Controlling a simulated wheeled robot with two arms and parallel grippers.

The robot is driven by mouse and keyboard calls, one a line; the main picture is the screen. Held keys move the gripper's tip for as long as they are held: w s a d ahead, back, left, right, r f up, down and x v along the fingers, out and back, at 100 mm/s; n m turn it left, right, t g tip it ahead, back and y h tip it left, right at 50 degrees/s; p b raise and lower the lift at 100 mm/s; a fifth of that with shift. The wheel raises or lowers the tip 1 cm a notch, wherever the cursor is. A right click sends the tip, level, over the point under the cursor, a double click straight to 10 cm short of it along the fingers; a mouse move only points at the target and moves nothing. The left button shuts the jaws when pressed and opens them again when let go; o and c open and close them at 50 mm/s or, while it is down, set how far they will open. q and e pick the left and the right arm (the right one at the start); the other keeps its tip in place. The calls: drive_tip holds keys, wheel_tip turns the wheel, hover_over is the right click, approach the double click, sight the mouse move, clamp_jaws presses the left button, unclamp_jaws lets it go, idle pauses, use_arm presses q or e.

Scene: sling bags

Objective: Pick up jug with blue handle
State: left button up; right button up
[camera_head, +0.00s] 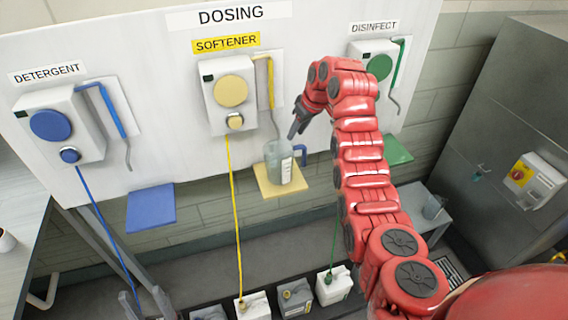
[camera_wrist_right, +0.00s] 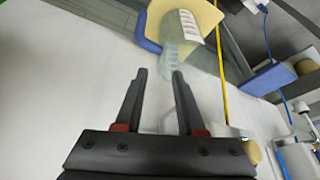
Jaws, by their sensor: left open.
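The clear jug (camera_head: 281,165) with a blue handle (camera_head: 301,152) stands upright on the yellow shelf (camera_head: 268,190), under the softener dispenser. The handle points right in the head view. My right gripper (camera_head: 295,128) is just above and right of the jug, its fingers pointing down-left. In the right wrist view my right gripper (camera_wrist_right: 158,75) is open and empty, with the clear jug (camera_wrist_right: 183,35) beyond its fingertips.
A blue shelf (camera_head: 151,208) and a green shelf (camera_head: 396,150) flank the yellow one. A yellow hose (camera_head: 235,220) hangs left of the jug. Several canisters (camera_head: 253,306) stand below.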

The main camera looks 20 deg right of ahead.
sight(290, 144)
drive_tip(key=shift+w+a+f+p, duration=0.15)
drive_tip(key=shift+w+f+p, duration=0.15)
drive_tip(key=shift+f, duration=0.25)
drive_tip(key=shift+w+f, duration=0.15)
drive_tip(key=shift+f, duration=0.35)
drive_tip(key=shift+a+f+p, duration=0.1)
drive_tip(key=shift+f+p, duration=0.05)
drive_tip(key=shift+p, duration=0.35)
drive_tip(key=p+x, duration=0.3)
drive_tip(key=x, duration=0.1)
drive_tip(key=shift+f, duration=0.5)
clamp_jaws()
